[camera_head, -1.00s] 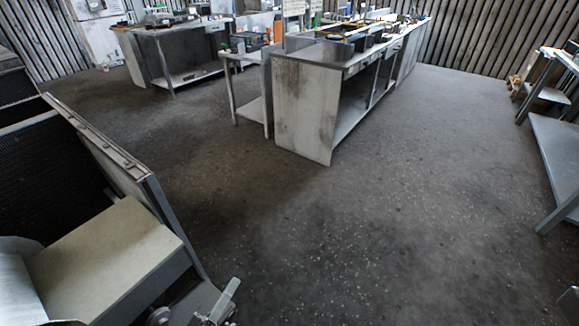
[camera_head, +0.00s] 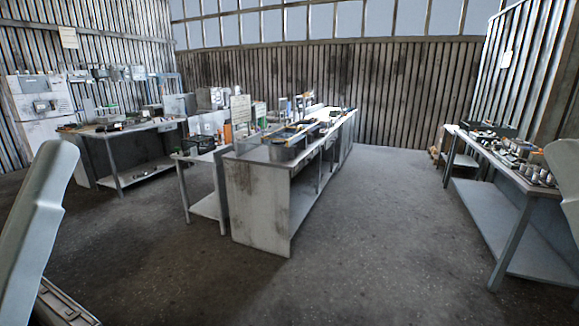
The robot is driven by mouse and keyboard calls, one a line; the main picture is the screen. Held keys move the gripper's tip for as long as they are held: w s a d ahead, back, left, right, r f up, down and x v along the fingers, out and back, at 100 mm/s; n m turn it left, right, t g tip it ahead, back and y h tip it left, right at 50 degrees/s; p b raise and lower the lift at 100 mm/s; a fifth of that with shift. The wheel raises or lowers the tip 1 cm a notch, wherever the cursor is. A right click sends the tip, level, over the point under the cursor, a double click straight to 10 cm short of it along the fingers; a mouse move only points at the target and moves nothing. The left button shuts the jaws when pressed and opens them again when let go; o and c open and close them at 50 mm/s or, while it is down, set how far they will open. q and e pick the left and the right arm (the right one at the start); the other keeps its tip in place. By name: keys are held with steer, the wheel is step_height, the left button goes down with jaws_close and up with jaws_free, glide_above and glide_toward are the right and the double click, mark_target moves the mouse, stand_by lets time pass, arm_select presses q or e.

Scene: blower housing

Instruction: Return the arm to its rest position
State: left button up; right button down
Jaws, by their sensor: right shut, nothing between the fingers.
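A pale grey part of my right arm (camera_head: 566,165) shows at the right edge of the head view, cut off by the frame. My right gripper is shut and empty; its fingertips are hard to make out there. A long pale grey part of my left arm (camera_head: 38,215) stands tilted at the left edge. I cannot make out the left gripper's fingers. Both arm parts look apart from the tables, and no object is seen in a grip.
A long workbench (camera_head: 258,205) stands in the middle, with a small side table (camera_head: 205,205) at its left. Another workbench (camera_head: 120,160) is at the back left and a cluttered table (camera_head: 510,225) at the right. The floor (camera_head: 390,230) between is clear.

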arm_select(q)
step_height(320, 180, up, 38)
steer(key=n+p, duration=0.2)
steer(key=p, duration=3.6)
steer(key=shift+w+a+f+y, duration=0.2)
steer(key=shift+w+a+y, duration=0.1)
steer(key=shift+w+y, duration=0.1)
